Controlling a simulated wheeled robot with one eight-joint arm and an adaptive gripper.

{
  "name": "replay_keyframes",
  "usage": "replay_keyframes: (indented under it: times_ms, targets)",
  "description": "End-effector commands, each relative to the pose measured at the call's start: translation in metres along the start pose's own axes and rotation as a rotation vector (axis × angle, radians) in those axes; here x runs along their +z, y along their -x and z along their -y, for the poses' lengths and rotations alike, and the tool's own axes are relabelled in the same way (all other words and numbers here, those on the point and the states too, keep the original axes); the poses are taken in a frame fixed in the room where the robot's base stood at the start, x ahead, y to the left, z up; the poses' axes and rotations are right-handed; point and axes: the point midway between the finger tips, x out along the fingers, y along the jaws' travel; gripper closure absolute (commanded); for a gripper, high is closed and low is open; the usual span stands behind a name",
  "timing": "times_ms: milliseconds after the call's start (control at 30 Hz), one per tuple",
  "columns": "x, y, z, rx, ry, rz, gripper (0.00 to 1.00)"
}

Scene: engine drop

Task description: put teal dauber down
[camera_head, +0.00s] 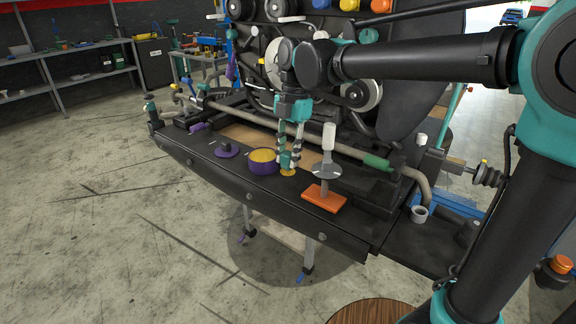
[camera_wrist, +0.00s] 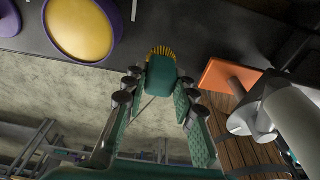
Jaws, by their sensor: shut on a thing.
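The teal dauber (camera_head: 286,160) is at my gripper's tip, low over the black front ledge. In the wrist view the dauber (camera_wrist: 160,75) is a teal block with yellow bristles pointing away from me. My gripper (camera_head: 290,153) reaches down from above, and its fingers (camera_wrist: 158,85) are shut on the dauber from both sides. The yellow bristle end shows at the ledge surface in the head view. I cannot tell whether it touches the ledge.
A purple pot (camera_head: 262,168) with yellow contents stands just left of the dauber. A stand with an orange base (camera_head: 323,197) and grey disc is close on the right. A purple piece (camera_head: 227,150) lies further left. The engine (camera_head: 300,60) rises behind the ledge (camera_head: 215,168).

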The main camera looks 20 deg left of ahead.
Motion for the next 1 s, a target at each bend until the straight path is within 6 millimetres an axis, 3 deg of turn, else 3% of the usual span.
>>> replay_keyframes:
  times_ms: [267,600,633,700,800,1000]
  targets:
    - [0.005,-0.033,0.000,0.000,0.000,0.000,1.00]
    - [0.006,-0.036,0.000,0.000,0.000,0.000,1.00]
    - [0.006,-0.036,0.000,0.000,0.000,0.000,0.72]
    - [0.006,-0.036,0.000,0.000,0.000,0.000,0.64]
    - [0.006,-0.036,0.000,0.000,0.000,0.000,0.53]
    - [0.006,-0.036,0.000,0.000,0.000,0.000,0.53]
